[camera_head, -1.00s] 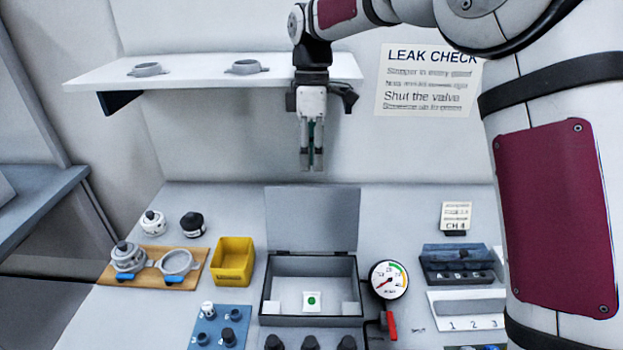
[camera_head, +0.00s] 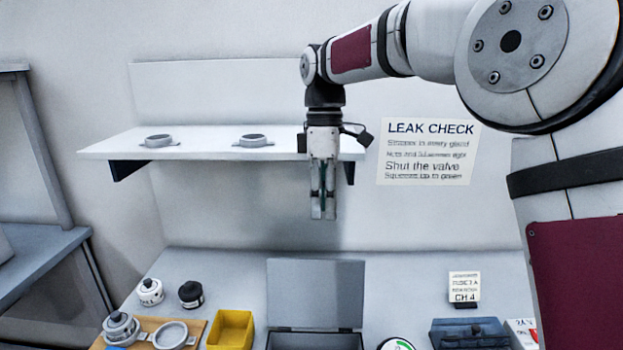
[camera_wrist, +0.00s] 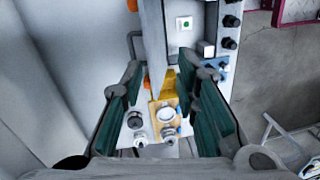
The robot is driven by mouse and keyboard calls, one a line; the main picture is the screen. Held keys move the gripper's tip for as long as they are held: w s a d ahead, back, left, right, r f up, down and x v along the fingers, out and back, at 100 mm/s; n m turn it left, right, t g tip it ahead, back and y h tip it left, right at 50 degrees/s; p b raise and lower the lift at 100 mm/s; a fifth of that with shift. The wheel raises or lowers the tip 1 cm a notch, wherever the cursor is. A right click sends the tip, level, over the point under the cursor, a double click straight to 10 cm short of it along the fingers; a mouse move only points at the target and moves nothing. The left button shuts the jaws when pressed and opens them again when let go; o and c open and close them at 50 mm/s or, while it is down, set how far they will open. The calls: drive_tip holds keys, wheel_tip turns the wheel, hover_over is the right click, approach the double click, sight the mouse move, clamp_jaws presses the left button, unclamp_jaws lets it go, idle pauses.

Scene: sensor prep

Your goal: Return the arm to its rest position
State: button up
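My arm reaches in from the upper right in the head view. My gripper (camera_head: 323,217) hangs pointing down in front of the wall shelf, high above the workbench (camera_head: 225,262). The fingers look close together from the side there. In the wrist view my gripper (camera_wrist: 158,75) has its two green-padded fingers apart, with nothing held between them. Through the gap, the bench objects show far below.
The shelf (camera_head: 200,143) with two grey rings is close behind my gripper. An open-lidded grey case (camera_head: 316,293), yellow bin (camera_head: 231,328), wooden board (camera_head: 151,325), white and black knobs and CH 4 card (camera_head: 464,288) are below. The space beneath my gripper is clear.

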drive_tip(key=s+d+r+m+t, duration=0.2)
drive_tip(key=s+d+r+m, duration=0.3)
drive_tip(key=s+d, duration=0.3)
drive_tip(key=s+d+f+m+t, duration=0.1)
drive_tip(key=s+d+f+m, duration=0.1)
drive_tip(key=s, duration=0.5)
drive_tip(key=s+d+f+m+t, duration=0.1)
drive_tip(key=s+d+f+m, duration=0.1)
drive_tip(key=s+m, duration=0.3)
drive_tip(key=s+d+f+m+t, duration=0.2)
drive_tip(key=s+d+f+m, duration=0.1)
drive_tip(key=s, duration=0.7)
drive_tip(key=shift+s+d+m+p, duration=0.3)
drive_tip(key=shift+d+m+p, duration=0.1)
drive_tip(key=shift+d+m, duration=0.3)
